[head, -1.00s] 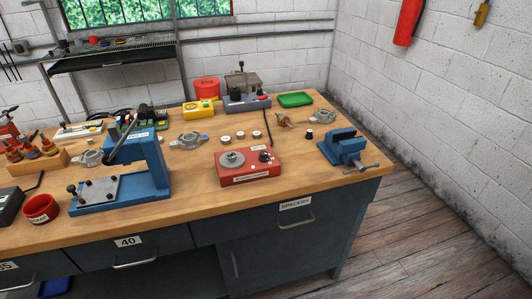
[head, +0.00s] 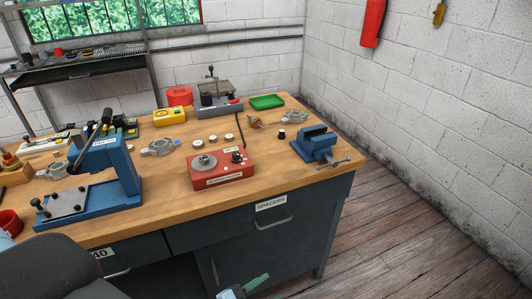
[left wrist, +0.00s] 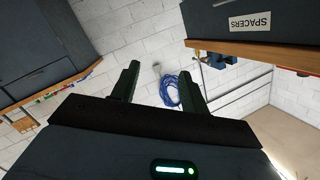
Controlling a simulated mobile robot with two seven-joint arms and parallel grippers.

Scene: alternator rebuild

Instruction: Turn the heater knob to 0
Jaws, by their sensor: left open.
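The heater is a red box (head: 220,173) on the workbench with a round grey plate (head: 204,163) on top. Its dark knob (head: 238,157) sits at the right of the top; its setting is too small to read. My left gripper (head: 250,286) shows at the bottom edge of the head view, in front of the bench and below the heater, touching nothing. In the left wrist view my left gripper (left wrist: 160,78) has its two dark fingers apart with nothing between them. My right gripper is not in view.
A blue press (head: 112,170) stands left of the heater and a blue vise (head: 318,143) right of it. Small rings (head: 213,139) and a grey box (head: 218,106) lie behind. Drawers labelled SPACERS (head: 270,204) are below the bench edge. Bench in front of the heater is clear.

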